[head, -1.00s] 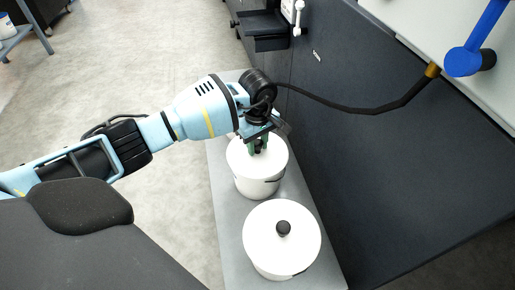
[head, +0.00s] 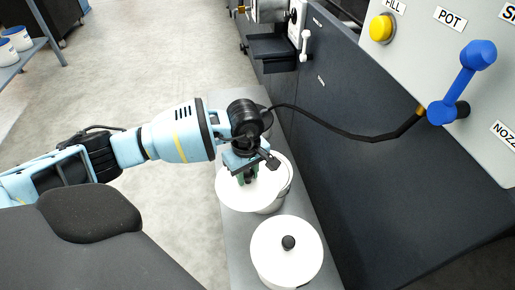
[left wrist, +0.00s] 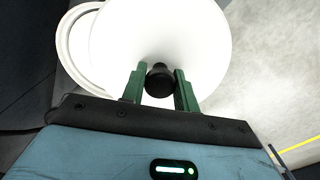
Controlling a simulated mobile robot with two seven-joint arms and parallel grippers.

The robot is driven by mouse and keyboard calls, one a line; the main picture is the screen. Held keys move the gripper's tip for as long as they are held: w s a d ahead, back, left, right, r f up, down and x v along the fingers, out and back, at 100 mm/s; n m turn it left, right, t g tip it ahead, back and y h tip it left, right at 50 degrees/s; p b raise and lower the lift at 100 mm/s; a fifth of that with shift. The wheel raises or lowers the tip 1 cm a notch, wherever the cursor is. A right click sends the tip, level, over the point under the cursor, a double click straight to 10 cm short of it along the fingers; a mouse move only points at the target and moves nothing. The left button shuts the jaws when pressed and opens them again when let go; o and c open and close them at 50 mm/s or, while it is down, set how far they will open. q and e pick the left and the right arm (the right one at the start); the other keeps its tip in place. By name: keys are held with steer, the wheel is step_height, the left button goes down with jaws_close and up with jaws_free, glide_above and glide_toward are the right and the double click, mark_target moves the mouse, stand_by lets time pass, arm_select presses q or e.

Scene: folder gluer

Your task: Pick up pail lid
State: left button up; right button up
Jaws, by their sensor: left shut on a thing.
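My left gripper (head: 247,177) is shut on the black knob of a round white pail lid (head: 228,195). In the left wrist view, the green fingers (left wrist: 160,76) stand on either side of the knob (left wrist: 159,82), with the lid (left wrist: 160,35) beyond them. The lid is off to the left of its white pail (head: 283,186), and part of the pail's rim (left wrist: 70,48) shows past the lid's edge. The lid looks raised, but its height above the pail is hard to tell. My right gripper is not in view.
A second white pail with its lid on (head: 287,262) stands nearer on the narrow grey shelf (head: 238,245). A dark machine panel (head: 345,165) borders the shelf on the right, with a black hose (head: 345,134) and blue lever (head: 462,85). Open floor lies left.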

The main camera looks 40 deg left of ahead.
mark_target(232, 200)
arm_select(q)
steer(key=s, duration=0.2)
steer(key=s+p, duration=0.1)
steer(key=s, duration=0.4)
steer(key=shift+d+r, duration=0.2)
steer(key=shift+r, duration=0.1)
steer(key=d+r+m, duration=0.4)
steer(key=r+m, duration=0.3)
steer(key=r, duration=0.1)
steer(key=s+d+r+m, duration=0.1)
steer(key=d+r+m, duration=0.3)
steer(key=r+m, duration=0.3)
step_height(232, 200, up, 2)
steer(key=shift+r, duration=0.15)
steer(key=shift+s, duration=0.15)
